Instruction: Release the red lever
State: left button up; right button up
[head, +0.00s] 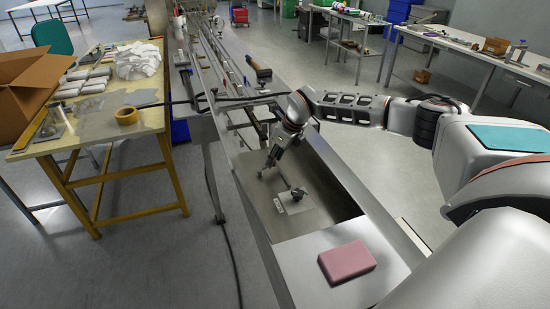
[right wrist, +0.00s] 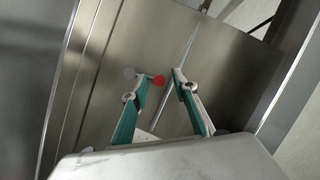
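The red lever shows in the right wrist view as a small round red knob (right wrist: 159,79) against a brushed-metal panel. My right gripper (right wrist: 161,75) has its two teal-and-grey fingers spread. The red knob appears between the fingertips, close to the left one; I cannot tell whether they touch. In the head view the right gripper (head: 268,165) points down over the metal machine bed (head: 330,220). The red knob cannot be made out there. My left gripper is not in view.
A pink block (head: 347,261) lies on the near end of the machine. A dark fitting (head: 298,194) stands near the gripper. A hammer (head: 258,67) lies farther along the machine. A yellow table (head: 130,150) with a cardboard box (head: 35,85) and tape roll (head: 127,116) stands at left.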

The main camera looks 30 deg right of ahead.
grip_shut()
jog(key=shift+w+n+y, duration=0.3)
jog(key=shift+w+n, duration=0.15)
jog(key=shift+n, duration=0.45)
grip_release()
jog(key=v, duration=1.2)
